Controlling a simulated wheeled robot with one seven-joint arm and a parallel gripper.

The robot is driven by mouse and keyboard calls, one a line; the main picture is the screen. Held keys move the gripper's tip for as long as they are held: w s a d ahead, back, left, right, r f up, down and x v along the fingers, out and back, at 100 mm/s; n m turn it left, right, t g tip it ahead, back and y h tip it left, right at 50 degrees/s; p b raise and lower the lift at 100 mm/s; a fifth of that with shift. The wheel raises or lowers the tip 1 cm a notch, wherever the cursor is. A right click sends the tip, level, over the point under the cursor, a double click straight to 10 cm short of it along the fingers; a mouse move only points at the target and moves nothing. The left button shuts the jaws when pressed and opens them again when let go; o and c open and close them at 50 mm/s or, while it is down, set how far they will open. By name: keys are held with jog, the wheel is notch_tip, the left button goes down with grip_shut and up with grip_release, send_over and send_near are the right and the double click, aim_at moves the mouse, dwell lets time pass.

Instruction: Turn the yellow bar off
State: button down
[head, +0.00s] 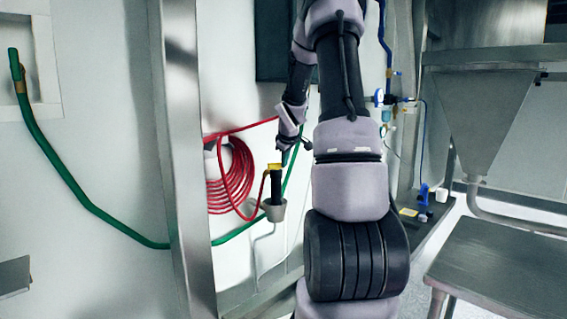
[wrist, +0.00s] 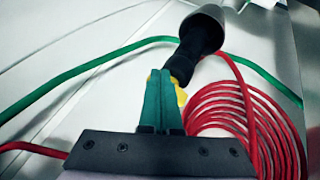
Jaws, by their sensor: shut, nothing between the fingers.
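The yellow bar (head: 274,168) sits at the top of a black cylindrical grip (head: 277,188) on the wall. The grip's other end sits in a grey cup (head: 272,211). In the wrist view, a yellow piece (wrist: 181,97) shows just right of and behind my fingers, partly hidden by them. My gripper (wrist: 163,74) has its green fingers together with nothing between them. Its tips are close to the near end of the black grip (wrist: 190,52); I cannot tell if they touch. In the head view, my gripper (head: 283,157) is just above the yellow bar.
A coiled red hose (head: 232,180) hangs on the wall left of the grip. A green hose (head: 95,208) runs along the wall behind it. A steel post (head: 180,150) stands at left. A metal table (head: 505,262) and a steel hopper (head: 475,110) stand at right.

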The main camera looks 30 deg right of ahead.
jog(key=shift+w+d, duration=0.1)
jog(key=shift+d, duration=0.15)
jog(key=shift+w+d+n+y, duration=0.2)
jog(key=shift+n+y, duration=0.2)
jog(key=shift+n, duration=0.3)
jog(key=shift+w+d, duration=0.35)
jog(key=shift+w, duration=0.05)
dwell(0.5)
jog(key=shift+w+a, duration=0.1)
jog(key=shift+a, duration=0.05)
dwell(0.3)
